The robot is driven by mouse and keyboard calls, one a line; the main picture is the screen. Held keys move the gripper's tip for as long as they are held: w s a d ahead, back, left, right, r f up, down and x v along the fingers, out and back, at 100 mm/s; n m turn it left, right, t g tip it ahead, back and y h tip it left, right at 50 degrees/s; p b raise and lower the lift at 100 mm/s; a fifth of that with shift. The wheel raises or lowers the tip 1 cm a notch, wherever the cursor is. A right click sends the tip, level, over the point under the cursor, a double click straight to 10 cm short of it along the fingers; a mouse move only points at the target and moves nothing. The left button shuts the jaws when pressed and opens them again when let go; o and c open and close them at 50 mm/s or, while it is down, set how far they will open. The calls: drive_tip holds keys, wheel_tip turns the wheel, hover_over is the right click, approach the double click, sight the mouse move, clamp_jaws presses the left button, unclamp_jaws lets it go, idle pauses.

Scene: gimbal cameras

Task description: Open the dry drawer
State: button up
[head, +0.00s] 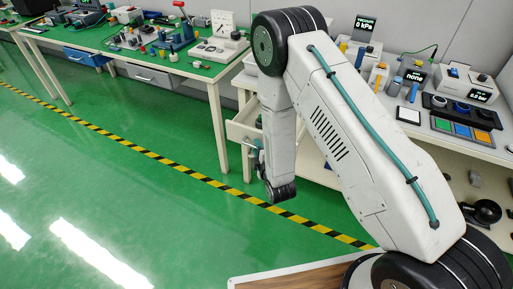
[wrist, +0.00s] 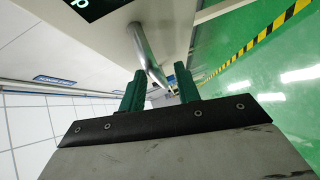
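A white drawer (head: 243,124) under the right-hand bench stands pulled out in the head view, with dark contents partly showing; my arm hides part of it. My gripper (head: 257,158) is at the front of this drawer. In the wrist view the pale front panel (wrist: 175,22) carries a dark label (wrist: 95,6) with one light letter showing. A metal bar handle (wrist: 148,52) runs from this panel down between the two green fingers of my gripper (wrist: 160,80). The fingers stand apart, one on each side of the bar, with gaps visible. I cannot read the drawer's name.
The right bench (head: 470,148) holds instruments and coloured trays. Another bench (head: 120,50) at the left has a blue drawer (head: 84,57) and a grey drawer (head: 151,76). The green floor (head: 130,190) is clear, crossed by yellow-black tape (head: 180,168).

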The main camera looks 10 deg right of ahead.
drive_tip(key=v, duration=0.6)
drive_tip(key=shift+s, duration=0.35)
